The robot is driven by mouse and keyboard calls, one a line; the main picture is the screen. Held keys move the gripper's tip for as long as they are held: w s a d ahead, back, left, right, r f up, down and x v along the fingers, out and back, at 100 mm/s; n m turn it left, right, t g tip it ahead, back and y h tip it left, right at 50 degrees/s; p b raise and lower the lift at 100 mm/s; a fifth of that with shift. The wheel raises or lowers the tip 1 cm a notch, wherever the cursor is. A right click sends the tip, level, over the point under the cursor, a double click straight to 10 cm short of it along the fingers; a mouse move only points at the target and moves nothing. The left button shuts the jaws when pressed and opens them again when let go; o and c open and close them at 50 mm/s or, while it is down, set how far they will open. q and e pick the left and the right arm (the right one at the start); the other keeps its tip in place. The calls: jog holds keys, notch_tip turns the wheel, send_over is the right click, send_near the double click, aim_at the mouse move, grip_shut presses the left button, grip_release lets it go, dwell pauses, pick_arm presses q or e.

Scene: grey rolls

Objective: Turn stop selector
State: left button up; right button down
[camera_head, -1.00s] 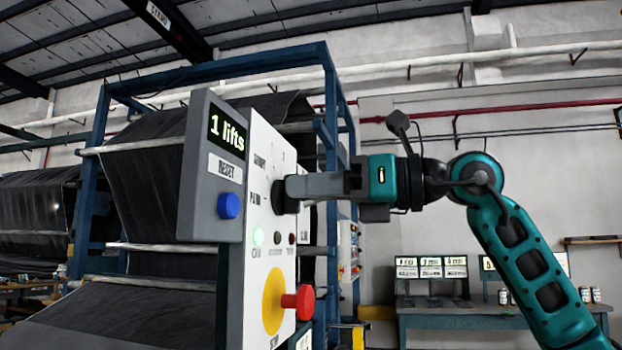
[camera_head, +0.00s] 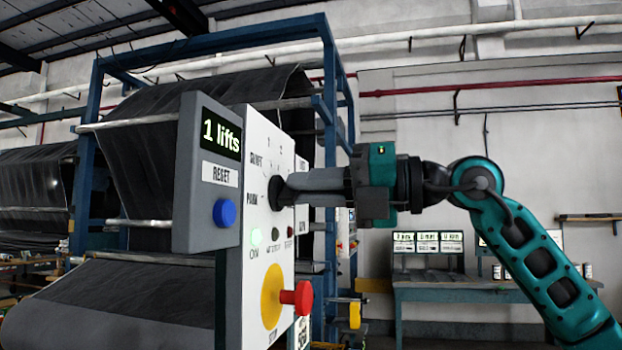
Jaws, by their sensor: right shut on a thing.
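The stop selector, a black knob (camera_head: 275,193), sits on the white face of the control panel (camera_head: 262,130), among small printed position labels. My right gripper (camera_head: 288,191) comes in from the right with its fingers closed on the knob, and its teal wrist is rolled. The fingers hide part of the knob, so I cannot tell which label it points to. My left gripper is not in view.
A grey box with a "1 lifts" display (camera_head: 221,134) and a blue reset button (camera_head: 227,211) is at the panel's left. A red stop button (camera_head: 298,297) on a yellow disc sticks out below. Blue frames with dark rolls (camera_head: 130,290) stand behind. A bench (camera_head: 470,291) is at the back right.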

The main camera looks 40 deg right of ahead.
jog(key=shift+f+m, duration=0.1)
jog(key=shift+m, duration=0.6)
jog(key=c, duration=1.2)
grip_release()
jog(key=shift+o, duration=0.2)
jog(key=shift+d, duration=0.1)
